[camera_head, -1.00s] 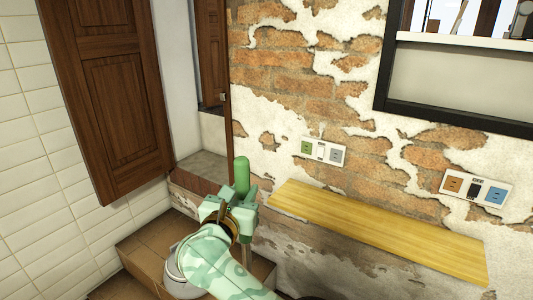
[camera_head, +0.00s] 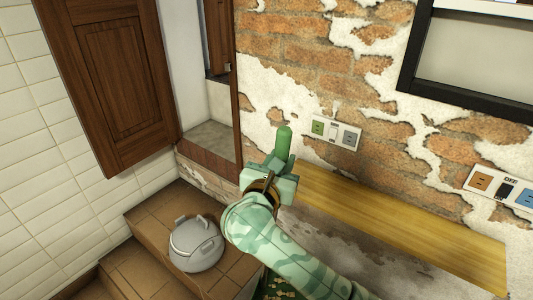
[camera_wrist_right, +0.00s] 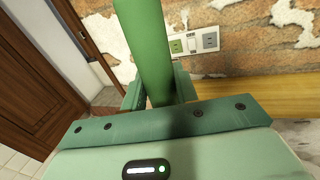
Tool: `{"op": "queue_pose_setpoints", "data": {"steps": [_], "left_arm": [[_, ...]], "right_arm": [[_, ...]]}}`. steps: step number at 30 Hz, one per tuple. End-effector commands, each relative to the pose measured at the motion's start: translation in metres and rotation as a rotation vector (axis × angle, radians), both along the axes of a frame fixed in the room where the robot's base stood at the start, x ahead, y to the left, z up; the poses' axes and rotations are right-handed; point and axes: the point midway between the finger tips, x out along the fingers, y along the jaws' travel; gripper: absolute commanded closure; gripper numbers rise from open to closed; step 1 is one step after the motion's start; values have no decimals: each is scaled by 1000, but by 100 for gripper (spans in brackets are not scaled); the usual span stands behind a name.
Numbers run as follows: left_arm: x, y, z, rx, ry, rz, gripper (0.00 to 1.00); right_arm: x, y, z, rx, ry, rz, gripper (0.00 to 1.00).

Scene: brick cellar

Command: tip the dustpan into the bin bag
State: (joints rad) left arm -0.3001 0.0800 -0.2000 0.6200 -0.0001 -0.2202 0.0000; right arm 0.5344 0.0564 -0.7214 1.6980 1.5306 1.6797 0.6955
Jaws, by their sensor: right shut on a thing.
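My right gripper (camera_head: 279,165) is shut on a green, round-ended handle (camera_head: 284,143), which stands up out of its jaws. The handle also shows in the right wrist view (camera_wrist_right: 147,45), running up between the two fingers and out of the top of the picture. I cannot tell whether it belongs to the dustpan; no pan shows in either view. No bin bag shows. My left gripper is not in view.
A yellow wooden shelf (camera_head: 400,220) runs along the brick wall, right of my gripper. A pale lidded pot (camera_head: 196,243) sits on brown tiled steps (camera_head: 150,217) below left. A wooden door (camera_head: 110,80) stands at left. Sockets (camera_head: 335,133) are on the wall.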

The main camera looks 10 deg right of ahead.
Motion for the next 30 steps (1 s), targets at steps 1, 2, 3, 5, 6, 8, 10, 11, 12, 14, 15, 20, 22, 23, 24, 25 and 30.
{"op": "queue_pose_setpoints", "data": {"steps": [1, 2, 3, 5, 6, 8, 10, 11, 12, 14, 15, 20, 22, 23, 24, 25, 30], "left_arm": [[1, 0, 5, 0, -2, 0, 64], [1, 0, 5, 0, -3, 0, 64], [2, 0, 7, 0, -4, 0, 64], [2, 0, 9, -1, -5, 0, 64], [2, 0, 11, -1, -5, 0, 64], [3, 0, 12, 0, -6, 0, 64], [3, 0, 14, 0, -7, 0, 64], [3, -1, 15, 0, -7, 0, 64], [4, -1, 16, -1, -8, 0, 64], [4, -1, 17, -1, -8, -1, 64], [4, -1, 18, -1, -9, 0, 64], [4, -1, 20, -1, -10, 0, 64], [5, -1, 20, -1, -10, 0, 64], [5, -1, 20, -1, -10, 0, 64], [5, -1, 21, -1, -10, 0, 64], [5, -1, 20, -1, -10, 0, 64], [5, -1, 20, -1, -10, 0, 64]], "right_arm": [[-4, -6, 4, 5, -9, 1, 98], [-6, -10, 3, 10, -12, 0, 98], [-9, -15, 3, 18, -17, 0, 98], [-14, -22, 3, 29, -23, 0, 98], [-17, -27, 3, 37, -28, 1, 98], [-22, -34, 3, 49, -36, 0, 98], [-27, -43, 2, 61, -44, 0, 98], [-29, -46, 2, 67, -47, 0, 98], [-32, -51, 3, 75, -52, 1, 98], [-37, -58, 2, 85, -58, 0, 98], [-40, -63, 2, 93, -64, 1, 98], [-52, -82, 1, 123, -82, 0, 98], [-57, -91, 1, 136, -91, 0, 98], [-60, -94, 1, 141, -94, 0, 98], [-63, -99, 1, 148, -99, 0, 98], [-65, -102, 1, 155, -103, 0, 98], [-78, -123, 1, 185, -122, 0, 98]]}}
